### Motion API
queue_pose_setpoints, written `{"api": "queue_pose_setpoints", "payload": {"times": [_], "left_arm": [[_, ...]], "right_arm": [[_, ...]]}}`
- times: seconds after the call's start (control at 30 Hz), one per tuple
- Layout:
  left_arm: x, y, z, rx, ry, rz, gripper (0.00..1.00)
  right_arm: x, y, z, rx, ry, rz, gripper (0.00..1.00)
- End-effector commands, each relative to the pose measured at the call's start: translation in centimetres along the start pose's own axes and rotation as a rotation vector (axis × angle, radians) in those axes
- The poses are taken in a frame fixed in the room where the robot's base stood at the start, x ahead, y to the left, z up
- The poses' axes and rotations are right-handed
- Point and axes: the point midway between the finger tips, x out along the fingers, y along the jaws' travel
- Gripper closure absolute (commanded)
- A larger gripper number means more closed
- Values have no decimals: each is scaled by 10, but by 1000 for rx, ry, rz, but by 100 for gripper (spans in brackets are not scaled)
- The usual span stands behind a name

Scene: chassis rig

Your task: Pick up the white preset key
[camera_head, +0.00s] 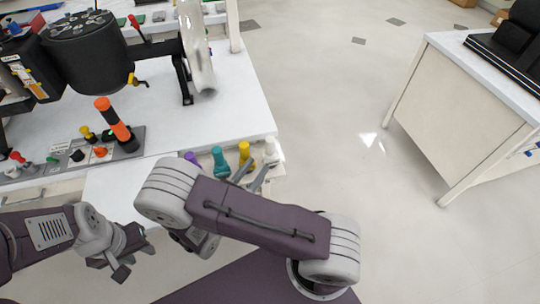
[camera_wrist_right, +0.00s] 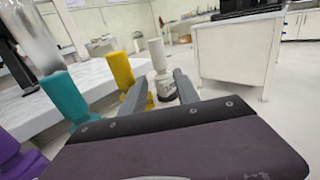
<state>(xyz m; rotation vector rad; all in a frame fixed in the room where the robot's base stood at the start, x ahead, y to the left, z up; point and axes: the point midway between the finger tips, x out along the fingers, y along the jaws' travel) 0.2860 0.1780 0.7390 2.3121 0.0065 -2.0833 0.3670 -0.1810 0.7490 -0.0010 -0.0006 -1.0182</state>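The white preset key (camera_head: 270,150) stands upright at the right end of a row of coloured keys near the table's front edge. In the right wrist view the white key (camera_wrist_right: 157,55) stands ahead, between the lines of my two fingers. My right gripper (camera_head: 254,175) is open beside the white and yellow keys; its fingers (camera_wrist_right: 160,86) show apart in the wrist view. My left gripper (camera_head: 122,262) looks open and empty, low at the left.
Close by stand a yellow key (camera_head: 244,152), a teal key (camera_head: 220,162) and a purple key (camera_head: 193,158). An orange-black lever (camera_head: 115,123) and a black machine (camera_head: 85,50) are on the white table (camera_head: 235,95). Floor to the right is clear up to another desk (camera_head: 455,110).

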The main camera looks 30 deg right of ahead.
Motion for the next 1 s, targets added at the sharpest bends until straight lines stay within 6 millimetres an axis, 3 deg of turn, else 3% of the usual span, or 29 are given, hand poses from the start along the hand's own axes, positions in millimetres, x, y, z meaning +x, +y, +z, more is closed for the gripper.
{"api": "queue_pose_setpoints", "payload": {"times": [0.13, 0.37, 0.6, 0.87, 1.0], "left_arm": [[5, 0, 0, 0, 0, 0, 64], [7, 0, 1, 0, 0, 0, 64], [15, 0, 2, 0, 0, 0, 64], [14, 0, 2, 0, 0, 0, 64], [14, 0, 2, 0, 0, 0, 64]], "right_arm": [[25, -1, -1, -1, 0, -6, 63], [38, -1, 0, 1, 1, -5, 63], [79, -3, 3, 1, 2, -8, 63], [85, -2, 4, 1, 1, -3, 63], [85, -2, 4, 1, 1, -3, 96]]}}
